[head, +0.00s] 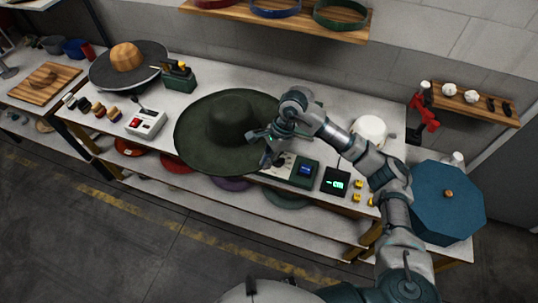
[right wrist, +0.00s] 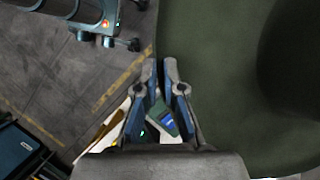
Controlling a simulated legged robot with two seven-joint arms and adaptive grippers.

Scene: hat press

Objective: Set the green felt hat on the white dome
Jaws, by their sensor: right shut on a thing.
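The green felt hat (head: 222,147) has a wide flat brim and a round crown that faces up. It also shows in the right wrist view (right wrist: 215,70), filling the right side. My right gripper (head: 268,150) is shut on the right front part of the brim; its fingertips (right wrist: 160,68) are at the brim's edge in the wrist view. The hat covers the middle of the table; I cannot tell how high it is above it. The white dome (head: 370,128) stands to the right, beyond my right forearm, bare and partly hidden. My left gripper is not in view.
Small devices with screens (head: 305,171) and yellow pieces (head: 358,190) lie along the table front. A blue octagonal box (head: 448,200) stands at the right.

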